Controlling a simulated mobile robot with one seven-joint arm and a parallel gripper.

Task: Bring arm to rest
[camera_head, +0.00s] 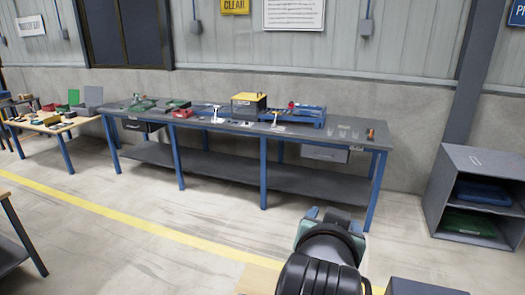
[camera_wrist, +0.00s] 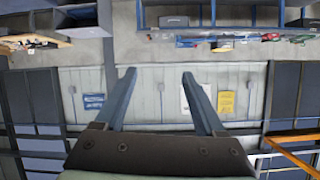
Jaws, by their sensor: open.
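My gripper (camera_head: 334,214) shows at the lower middle of the head view, at the end of my dark arm, in the air in front of the long workbench. In the wrist view my gripper (camera_wrist: 158,76) has its two blue-grey fingers wide apart with nothing between them. The fingers point at the far wall and touch nothing. The wrist picture is upside down, with the floor and bench at its top. Most of my arm is outside the head view.
The long grey workbench (camera_head: 340,133) with blue legs stands along the wall, bearing a yellow-topped box (camera_head: 248,104) and trays. A grey shelf unit (camera_head: 480,190) stands at the right. A wooden table (camera_head: 75,123) is at the left. Open floor (camera_head: 130,205) lies before the bench.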

